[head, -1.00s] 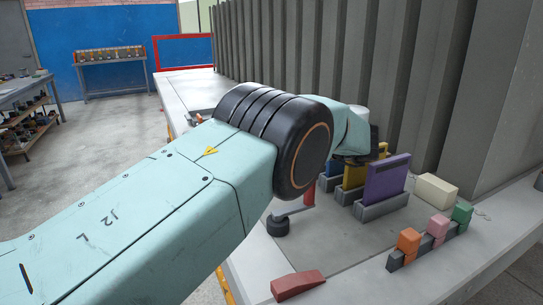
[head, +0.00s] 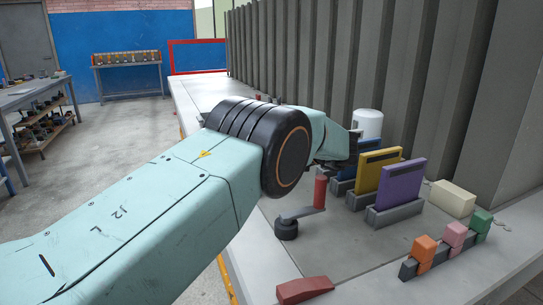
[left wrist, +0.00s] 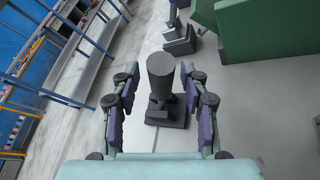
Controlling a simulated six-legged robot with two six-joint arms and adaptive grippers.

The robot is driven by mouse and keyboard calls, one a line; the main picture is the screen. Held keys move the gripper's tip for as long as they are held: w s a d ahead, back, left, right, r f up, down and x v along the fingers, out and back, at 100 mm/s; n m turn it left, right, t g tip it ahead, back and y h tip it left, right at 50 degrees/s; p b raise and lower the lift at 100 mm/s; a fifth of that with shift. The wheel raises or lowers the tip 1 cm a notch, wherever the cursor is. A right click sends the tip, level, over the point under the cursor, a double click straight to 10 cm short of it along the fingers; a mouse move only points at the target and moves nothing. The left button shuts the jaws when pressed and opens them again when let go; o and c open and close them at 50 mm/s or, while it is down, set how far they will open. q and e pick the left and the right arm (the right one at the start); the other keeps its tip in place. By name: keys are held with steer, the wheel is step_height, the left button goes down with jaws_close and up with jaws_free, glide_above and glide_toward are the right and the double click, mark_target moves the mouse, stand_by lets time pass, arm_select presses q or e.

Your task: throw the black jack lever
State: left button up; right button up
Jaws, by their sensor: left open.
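In the left wrist view a black lever (left wrist: 160,72) with a thick round grip rises from a dark square base on the pale surface. My left gripper (left wrist: 160,82) is open, with one finger on each side of the lever. The fingers look apart from it, with gaps on both sides. In the head view my left arm comes in from the left; its gripper is mostly hidden behind the wrist, and I cannot make out the black lever there. My right gripper is in neither view.
In the head view, a red-handled crank (head: 320,192), blue, yellow (head: 378,178) and purple panels (head: 401,183) in grey holders, and a white cylinder (head: 367,124) stand near my arm. A ribbed grey wall (head: 400,70) bounds the right. A red wedge (head: 304,289) lies in front.

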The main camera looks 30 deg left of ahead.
arm_select(q)
steer(key=shift+w+a+f, duration=0.1)
steer(key=shift+a+f, duration=0.05)
steer(key=shift+a, duration=0.1)
steer(key=shift+d, duration=0.1)
steer(key=c, duration=0.4)
jaws_close()
